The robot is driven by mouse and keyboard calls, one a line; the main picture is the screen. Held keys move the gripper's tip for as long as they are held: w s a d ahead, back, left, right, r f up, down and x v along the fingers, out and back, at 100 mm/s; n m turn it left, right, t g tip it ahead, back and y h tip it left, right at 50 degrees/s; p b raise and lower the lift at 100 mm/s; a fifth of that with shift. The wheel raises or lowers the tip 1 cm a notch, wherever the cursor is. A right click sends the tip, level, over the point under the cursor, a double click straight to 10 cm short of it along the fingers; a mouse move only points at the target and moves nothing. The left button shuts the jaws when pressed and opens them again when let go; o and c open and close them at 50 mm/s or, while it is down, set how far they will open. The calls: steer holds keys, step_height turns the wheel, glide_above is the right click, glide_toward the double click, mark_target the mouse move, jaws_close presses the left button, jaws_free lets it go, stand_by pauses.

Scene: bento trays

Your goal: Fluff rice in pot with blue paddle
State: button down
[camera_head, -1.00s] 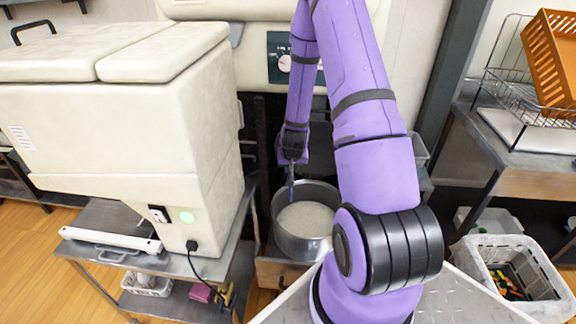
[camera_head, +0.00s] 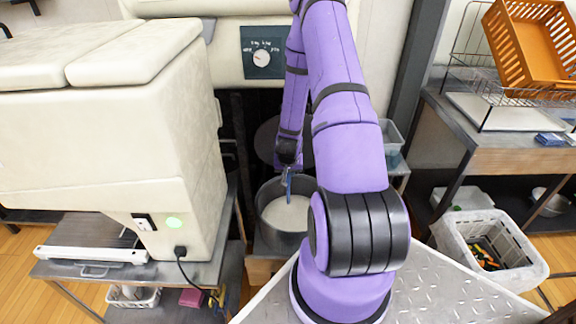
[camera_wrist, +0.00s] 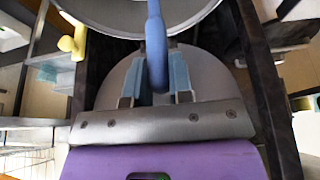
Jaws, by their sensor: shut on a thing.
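A metal pot (camera_head: 268,236) holds white rice (camera_head: 288,213) and stands just left of my arm's base in the head view. My gripper (camera_head: 288,172) is above the pot's rim, pointing down. It is shut on the handle of the blue paddle (camera_head: 289,186). In the wrist view the blue handle (camera_wrist: 156,45) runs up between the two light-blue fingertips (camera_wrist: 157,75) toward the pot (camera_wrist: 140,18). The paddle's lower end is too small in the head view to tell whether it is in the rice.
A large cream machine (camera_head: 150,120) stands close on the left, on a metal cart (camera_head: 205,270). A white crate (camera_head: 530,262) is on the floor at right. An orange basket (camera_head: 530,50) sits on a rack at the upper right.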

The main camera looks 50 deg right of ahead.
mark_target(288, 203)
steer(key=shift+f, duration=8.45)
